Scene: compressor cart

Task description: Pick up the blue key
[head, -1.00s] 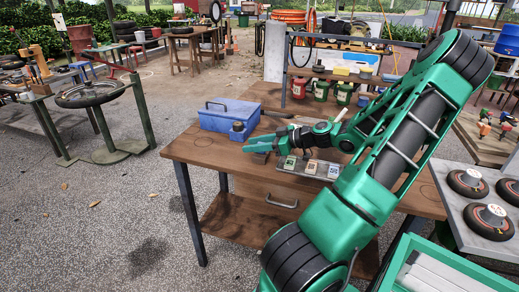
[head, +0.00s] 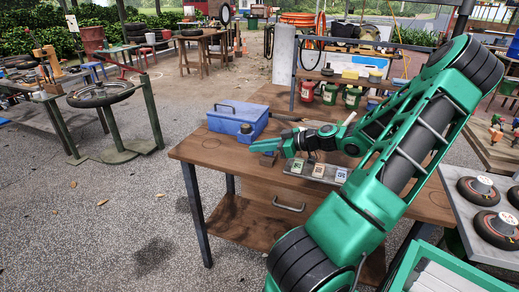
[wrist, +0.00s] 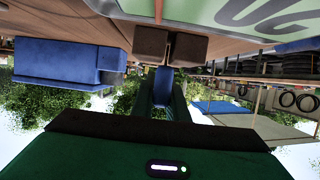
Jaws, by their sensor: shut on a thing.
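My gripper (head: 266,147) is over the wooden workbench, beside the blue toolbox and left of the grey tray (head: 325,180). The tray carries a row of tags, green, red and blue (head: 341,175). In the wrist view, my gripper (wrist: 169,46) shows two dark brown pads close together, with a narrow blue shape (wrist: 163,85) just below them in the picture. My gripper is shut on this blue shape, which I take for the blue key; its outline is mostly hidden. In the head view the key is too small to make out.
The blue toolbox (head: 238,119) stands at the bench's back left, close to my gripper; it also shows in the wrist view (wrist: 55,60). Red and green containers (head: 330,93) stand behind the bench. The bench's front left (head: 210,150) is clear.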

